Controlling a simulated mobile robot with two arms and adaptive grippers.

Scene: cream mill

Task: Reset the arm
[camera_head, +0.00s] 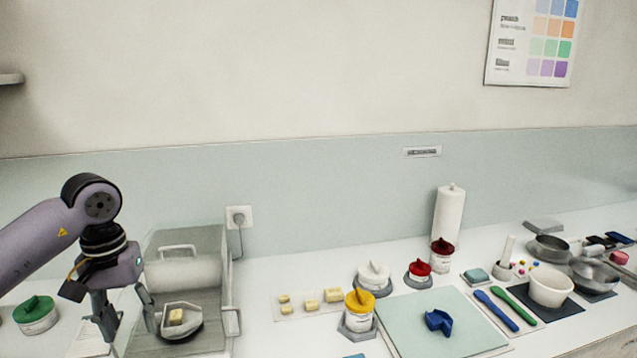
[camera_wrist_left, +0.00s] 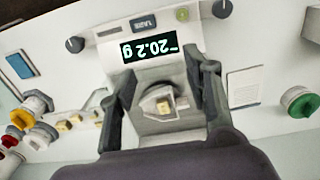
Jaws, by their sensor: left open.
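My left arm comes in from the left in the head view. Its gripper (camera_head: 126,318) points down and is open, with nothing between its fingers. The boat sits at a boxy balance (camera_head: 185,268), whose display (camera_wrist_left: 150,48) appears upside down and seems to read -20.2 g. My right gripper is not in view.
A green-lidded jar (camera_head: 35,312) stands at far left. Several yellow blocks (camera_head: 310,305), a yellow-lidded jar (camera_head: 359,312) and other jars stand right of the balance. A pale green mat (camera_head: 400,322) bears a blue piece (camera_head: 438,321). Bowls and tools crowd the right; space above the counter is free.

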